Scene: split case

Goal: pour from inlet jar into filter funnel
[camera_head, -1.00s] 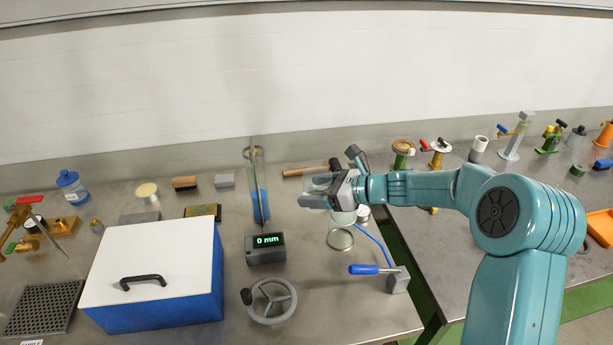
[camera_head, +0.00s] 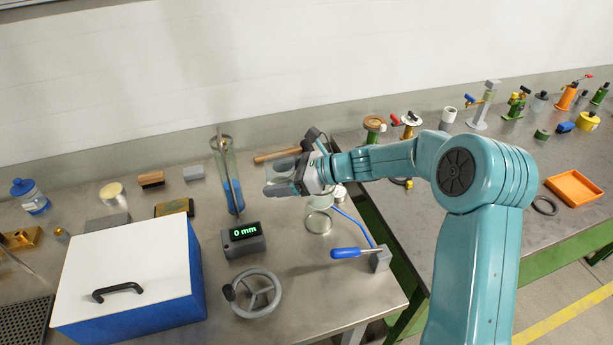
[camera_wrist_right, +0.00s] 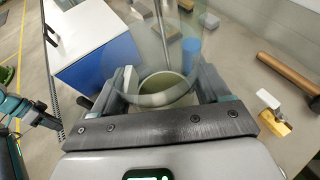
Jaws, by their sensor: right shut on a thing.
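My right gripper (camera_head: 296,178) is shut on a clear glass jar (camera_head: 279,178), above the middle of the bench. The jar lies tilted, pointing left in the head view. In the right wrist view the clear jar (camera_wrist_right: 160,45) stands between the two fingers, with a round pale opening seen through or behind it. A clear vessel with a round rim (camera_head: 318,222) sits below the gripper, partly hidden; I cannot tell whether it is the filter funnel. A tall glass cylinder (camera_head: 226,170) with blue inside stands to the left. Part of my left arm's end (camera_wrist_right: 50,122) shows, its jaws unclear.
A display box reading 0 mm (camera_head: 243,240), a handwheel (camera_head: 253,293) and a blue-handled lever (camera_head: 350,252) stand in front. A white-lidded blue case (camera_head: 130,275) fills the left front. A hammer (camera_head: 277,155) lies behind. A second bench is at right.

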